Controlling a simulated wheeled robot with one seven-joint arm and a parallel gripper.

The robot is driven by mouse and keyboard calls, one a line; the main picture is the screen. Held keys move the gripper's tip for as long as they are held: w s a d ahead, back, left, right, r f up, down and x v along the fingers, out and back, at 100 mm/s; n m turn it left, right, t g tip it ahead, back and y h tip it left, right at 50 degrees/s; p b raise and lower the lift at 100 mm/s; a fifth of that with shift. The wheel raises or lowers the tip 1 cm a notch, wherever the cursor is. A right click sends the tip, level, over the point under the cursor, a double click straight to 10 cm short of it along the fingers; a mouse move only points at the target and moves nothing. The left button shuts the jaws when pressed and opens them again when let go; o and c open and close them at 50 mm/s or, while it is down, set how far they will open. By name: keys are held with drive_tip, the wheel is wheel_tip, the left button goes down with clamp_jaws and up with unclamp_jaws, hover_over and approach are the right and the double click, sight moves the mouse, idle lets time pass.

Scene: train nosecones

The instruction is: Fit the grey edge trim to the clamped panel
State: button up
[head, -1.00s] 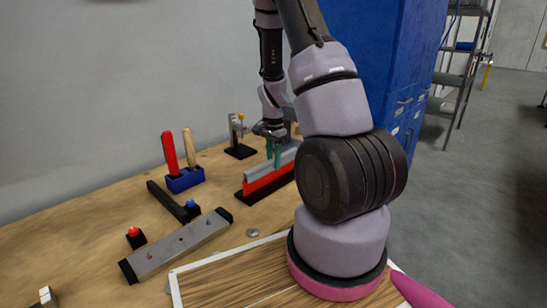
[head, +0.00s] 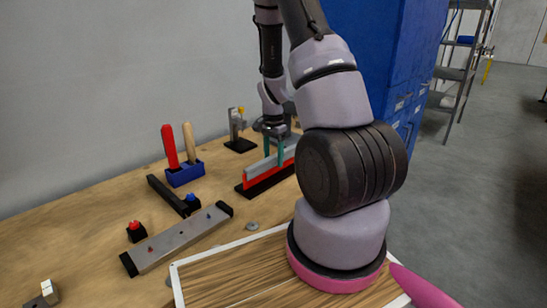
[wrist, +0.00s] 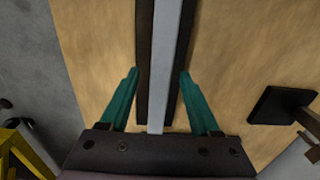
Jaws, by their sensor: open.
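The grey edge trim (head: 255,170) lies along the top edge of the red panel (head: 256,181). The panel stands upright on a long black base (head: 264,190). I cannot tell how deeply the trim sits on the panel. The trim also shows in the wrist view (wrist: 166,60) as a pale strip above the dark base (wrist: 144,60); it hides the panel there. My gripper (head: 273,160) is open over the trim, with teal fingers. In the wrist view, my gripper (wrist: 158,73) has one finger on each side of the trim, with gaps. My arm hides the trim's right end.
A blue holder (head: 185,176) with red and wooden handles stands left. A black fixture (head: 240,144) stands behind the panel. In front lie a grey bar (head: 180,240), a red button box (head: 136,233) and a small metal disc (head: 252,226). A blue cabinet (head: 370,60) stands behind.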

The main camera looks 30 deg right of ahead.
drive_tip(key=shift+r, duration=0.1)
drive_tip(key=s+a+r+n+t+y, duration=0.1)
drive_tip(key=s+a+r, duration=0.1)
drive_tip(key=r, duration=0.7)
drive_tip(key=s+a+r+n+t, duration=0.1)
drive_tip(key=s+a+r+n, duration=0.15)
drive_tip(key=r, duration=0.65)
drive_tip(key=s+a+r+n+t+y, duration=0.1)
drive_tip(key=s+a+r, duration=0.15)
drive_tip(key=r, duration=0.65)
drive_tip(key=s+a+r+n+t, duration=0.4)
drive_tip(key=s+r, duration=0.5)
drive_tip(key=s, duration=0.3)
drive_tip(key=shift+s+a+n, duration=0.35)
drive_tip(key=shift+a+n, duration=0.3)
drive_tip(key=shift+a, duration=0.5)
